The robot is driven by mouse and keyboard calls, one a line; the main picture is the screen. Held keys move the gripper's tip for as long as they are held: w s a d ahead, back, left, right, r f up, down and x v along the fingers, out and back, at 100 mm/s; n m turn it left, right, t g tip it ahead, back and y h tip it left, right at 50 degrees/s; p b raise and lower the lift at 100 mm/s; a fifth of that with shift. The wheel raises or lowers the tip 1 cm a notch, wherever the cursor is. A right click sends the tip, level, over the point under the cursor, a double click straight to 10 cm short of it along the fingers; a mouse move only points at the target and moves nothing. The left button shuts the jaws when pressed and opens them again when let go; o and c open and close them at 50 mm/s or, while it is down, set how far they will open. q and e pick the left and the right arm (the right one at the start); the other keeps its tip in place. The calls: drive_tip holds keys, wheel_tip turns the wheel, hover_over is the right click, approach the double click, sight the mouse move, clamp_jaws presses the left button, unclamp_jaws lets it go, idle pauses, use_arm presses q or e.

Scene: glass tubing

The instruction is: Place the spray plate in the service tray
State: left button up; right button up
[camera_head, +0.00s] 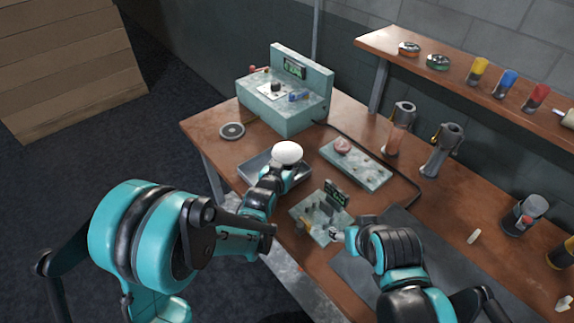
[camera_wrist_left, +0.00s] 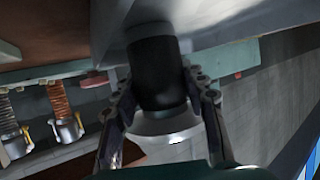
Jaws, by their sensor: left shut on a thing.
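A white round piece, which I take to be the spray plate (camera_head: 288,152), is at the end of my left gripper (camera_head: 284,170), above the right part of the grey metal service tray (camera_head: 254,169). In the left wrist view my left gripper (camera_wrist_left: 160,112) is shut on a dark cylinder (camera_wrist_left: 155,72) with a pale flared part (camera_wrist_left: 165,128). Whether the piece touches the tray cannot be told. My right gripper (camera_head: 333,232) is at the small grey fixture with a display (camera_head: 318,212); its fingers are too small to read.
A pale green control box (camera_head: 283,98) stands behind the tray. A round dark disc (camera_head: 231,130) lies left of it. A green plate with a pink piece (camera_head: 356,166) is to the right. Metal holders (camera_head: 441,150) stand farther right, below a shelf (camera_head: 470,75) of coloured bottles.

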use_arm(q)
drive_tip(key=shift+r, duration=0.15)
drive_tip(key=shift+f, duration=0.25)
drive_tip(key=o, duration=1.4)
drive_tip(key=shift+r, duration=0.1)
